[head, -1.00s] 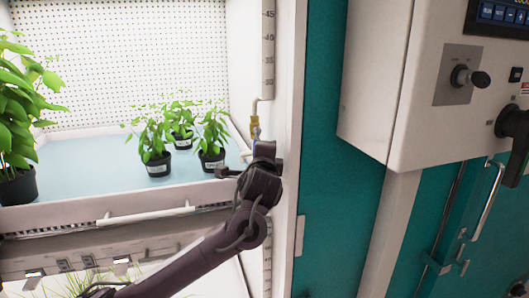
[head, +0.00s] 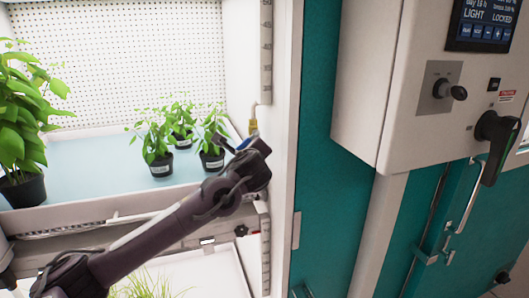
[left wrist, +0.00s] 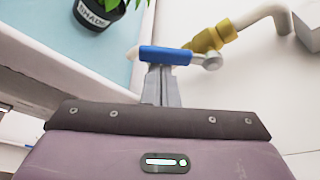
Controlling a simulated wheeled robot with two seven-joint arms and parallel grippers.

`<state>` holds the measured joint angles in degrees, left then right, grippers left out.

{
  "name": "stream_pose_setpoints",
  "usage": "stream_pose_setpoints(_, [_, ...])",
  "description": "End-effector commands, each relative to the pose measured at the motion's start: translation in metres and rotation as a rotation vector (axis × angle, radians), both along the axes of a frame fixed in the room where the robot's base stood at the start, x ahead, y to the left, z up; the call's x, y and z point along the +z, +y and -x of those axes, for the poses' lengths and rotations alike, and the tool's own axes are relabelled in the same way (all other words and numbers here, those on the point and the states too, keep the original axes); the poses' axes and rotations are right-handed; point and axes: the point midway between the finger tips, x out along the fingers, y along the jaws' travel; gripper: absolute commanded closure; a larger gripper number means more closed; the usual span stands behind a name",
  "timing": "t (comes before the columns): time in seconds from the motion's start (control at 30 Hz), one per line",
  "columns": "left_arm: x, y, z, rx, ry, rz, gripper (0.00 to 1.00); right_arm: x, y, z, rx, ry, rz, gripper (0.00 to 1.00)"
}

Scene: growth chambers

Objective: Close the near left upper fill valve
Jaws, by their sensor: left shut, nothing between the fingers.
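The upper fill valve has a brass body (head: 253,127) on the inner right wall of the upper chamber. In the left wrist view its brass body (left wrist: 208,40) joins a white pipe, and its blue lever (left wrist: 165,55) lies nearly level, pointing left from a grey pivot. My left gripper (left wrist: 162,74) is shut and empty, its fingertips right at the lever's underside; whether they touch it I cannot tell. In the head view the left gripper (head: 238,149) is in front of the valve and partly hides it. My right gripper is not in view.
Small potted plants (head: 160,163) stand on the pale blue tray (head: 95,160) left of the gripper. A taller plant (head: 25,188) is at far left. A white control box (head: 390,100) with a knob and black handle juts out at right, beside teal doors (head: 320,220).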

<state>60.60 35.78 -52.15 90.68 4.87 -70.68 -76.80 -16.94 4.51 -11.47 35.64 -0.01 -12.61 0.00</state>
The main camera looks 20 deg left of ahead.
Motion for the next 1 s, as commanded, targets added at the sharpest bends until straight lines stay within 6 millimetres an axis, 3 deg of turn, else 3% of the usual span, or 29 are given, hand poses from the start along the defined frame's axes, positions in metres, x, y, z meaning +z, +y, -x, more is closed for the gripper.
stream_pose_setpoints(0.3, [0.014, 0.010, 0.006, 0.002, 0.073, -0.112, 1.00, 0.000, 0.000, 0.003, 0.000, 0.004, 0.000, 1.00])
stream_pose_setpoints(1.0, [0.030, 0.017, 0.011, 0.002, 0.068, -0.103, 1.00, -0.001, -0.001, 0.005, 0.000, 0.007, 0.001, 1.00])
